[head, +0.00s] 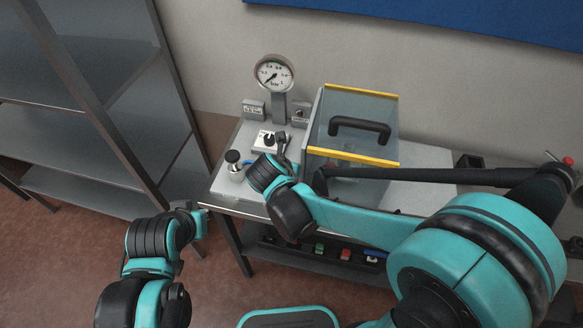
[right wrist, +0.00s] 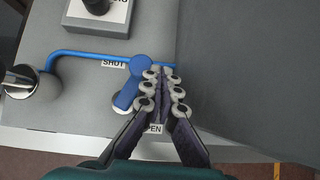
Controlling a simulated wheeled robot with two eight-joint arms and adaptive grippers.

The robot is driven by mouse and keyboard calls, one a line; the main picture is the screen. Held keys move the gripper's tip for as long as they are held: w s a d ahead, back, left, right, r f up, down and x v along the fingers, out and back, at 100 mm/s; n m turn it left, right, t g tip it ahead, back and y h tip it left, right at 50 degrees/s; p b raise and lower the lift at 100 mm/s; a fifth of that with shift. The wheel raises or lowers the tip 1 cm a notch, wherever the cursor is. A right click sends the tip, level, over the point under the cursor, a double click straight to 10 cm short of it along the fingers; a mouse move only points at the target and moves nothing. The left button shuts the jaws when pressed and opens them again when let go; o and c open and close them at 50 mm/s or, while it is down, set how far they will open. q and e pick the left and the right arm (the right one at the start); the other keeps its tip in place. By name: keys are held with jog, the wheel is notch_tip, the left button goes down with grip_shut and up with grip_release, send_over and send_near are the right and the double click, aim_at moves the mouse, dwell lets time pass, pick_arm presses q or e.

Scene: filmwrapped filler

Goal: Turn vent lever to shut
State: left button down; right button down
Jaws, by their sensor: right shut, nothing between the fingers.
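The blue vent lever (right wrist: 128,92) shows in the right wrist view, on a blue pipe (right wrist: 90,55). Its handle slants down and left from its pivot, between the SHUT label (right wrist: 113,63) at the left and the partly covered OPEN label (right wrist: 153,128) below. My right gripper (right wrist: 163,75) is shut and empty, just right of the lever; whether it touches the lever I cannot tell. In the head view, my right gripper (head: 283,142) is over the bench and the lever is hidden behind my arm. My left gripper (head: 190,208) hangs left of the bench, its opening unclear.
A clear box with yellow edges and a black handle (head: 360,127) stands right of my right gripper. A pressure gauge (head: 273,74) stands behind. A black-topped knob (head: 234,160) is at the bench's (head: 228,190) left. A metal shelf (head: 80,110) stands further left.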

dwell(0.9)
jog(key=v, duration=1.2)
dwell(0.3)
